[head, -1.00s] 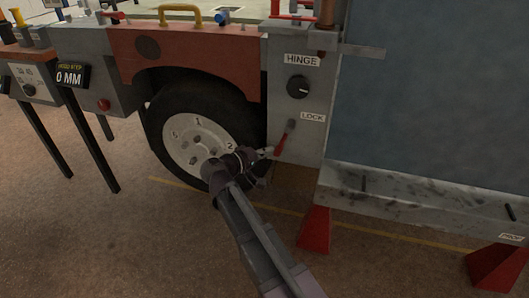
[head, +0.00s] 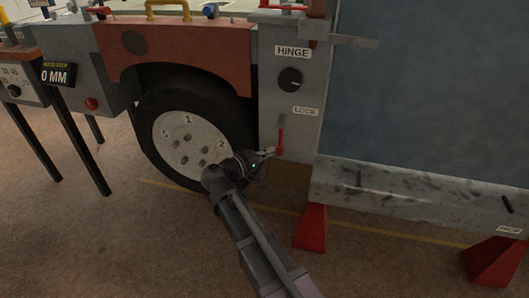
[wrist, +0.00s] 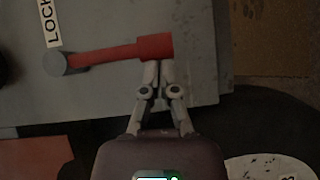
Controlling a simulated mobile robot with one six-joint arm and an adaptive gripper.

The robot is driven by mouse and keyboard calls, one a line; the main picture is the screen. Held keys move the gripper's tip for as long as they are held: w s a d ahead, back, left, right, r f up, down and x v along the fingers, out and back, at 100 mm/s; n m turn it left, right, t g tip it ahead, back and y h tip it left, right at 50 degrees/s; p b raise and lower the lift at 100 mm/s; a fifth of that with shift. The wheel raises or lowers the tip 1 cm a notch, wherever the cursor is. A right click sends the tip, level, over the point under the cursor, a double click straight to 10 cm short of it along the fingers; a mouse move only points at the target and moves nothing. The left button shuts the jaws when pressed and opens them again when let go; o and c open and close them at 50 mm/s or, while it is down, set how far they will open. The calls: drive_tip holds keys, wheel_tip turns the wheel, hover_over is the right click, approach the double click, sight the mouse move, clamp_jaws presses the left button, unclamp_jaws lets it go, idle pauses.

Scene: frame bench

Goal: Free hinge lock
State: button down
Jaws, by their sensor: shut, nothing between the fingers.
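The hinge lock lever has a red handle (head: 280,141) on a grey pivot, below the LOCK label (head: 305,112) on the grey hinge panel (head: 270,100). It hangs almost straight down. In the wrist view the red handle (wrist: 130,49) runs from the round pivot (wrist: 55,64) to its free end near my fingertips. My gripper (head: 270,152) is shut and empty, at the left side of the handle's lower end. In the wrist view its closed fingertips (wrist: 159,66) are at the handle's edge, seemingly touching it.
A black HINGE knob (head: 290,80) is above the lever. The wheel (head: 190,140) stands to the left, close behind my wrist. A large blue-grey panel (head: 430,100) is at the right, with red stands (head: 311,228) below it.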

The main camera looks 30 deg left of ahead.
idle(0.3)
drive_tip(key=a+v, duration=0.3)
drive_tip(key=v, duration=0.9)
drive_tip(key=shift+f, duration=0.4)
idle(0.5)
